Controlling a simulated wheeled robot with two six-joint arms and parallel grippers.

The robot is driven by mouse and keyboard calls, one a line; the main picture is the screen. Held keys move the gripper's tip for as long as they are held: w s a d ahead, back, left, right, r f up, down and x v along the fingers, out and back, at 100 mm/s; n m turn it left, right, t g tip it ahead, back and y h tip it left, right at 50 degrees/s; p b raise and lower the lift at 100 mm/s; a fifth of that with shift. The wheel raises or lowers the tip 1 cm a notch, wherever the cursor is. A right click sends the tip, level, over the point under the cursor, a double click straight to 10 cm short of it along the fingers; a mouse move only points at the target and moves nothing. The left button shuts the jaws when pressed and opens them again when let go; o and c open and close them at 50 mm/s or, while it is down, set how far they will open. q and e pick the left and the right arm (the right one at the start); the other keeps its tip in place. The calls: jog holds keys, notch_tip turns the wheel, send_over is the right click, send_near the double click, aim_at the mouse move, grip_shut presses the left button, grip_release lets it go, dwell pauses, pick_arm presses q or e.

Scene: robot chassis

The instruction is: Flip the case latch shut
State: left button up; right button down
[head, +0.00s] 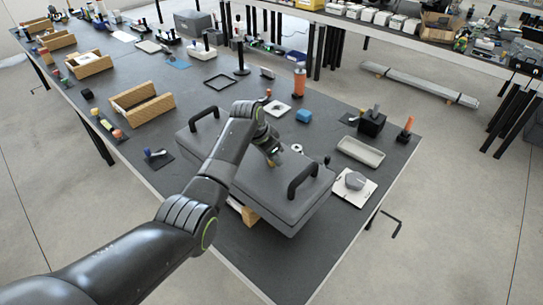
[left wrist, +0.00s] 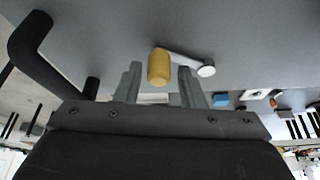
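The dark grey case (head: 268,200) lies flat on the table, with a black handle (head: 303,178) near each end of its top. In the left wrist view, the latch has a yellow knob (left wrist: 159,66), a pale bar (left wrist: 185,57) and a round white pivot (left wrist: 206,70). The pivot (head: 297,148) also shows in the head view. My left gripper (head: 273,158) is low over the case top. Its fingers are open, one on each side of the yellow knob, with gaps visible. My right gripper is not in view.
A wooden block (head: 250,217) shows at the case's near edge.

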pick_arm(q)
jog(key=shift+o, duration=0.4)
jog(key=shift+s+f, duration=0.1)
jog(key=b+v, duration=0.2)
jog(key=v, duration=1.5)
jog(key=shift+r+b, duration=0.3)
jog(key=shift+b, duration=0.05)
jog(key=shift+f, duration=0.1)
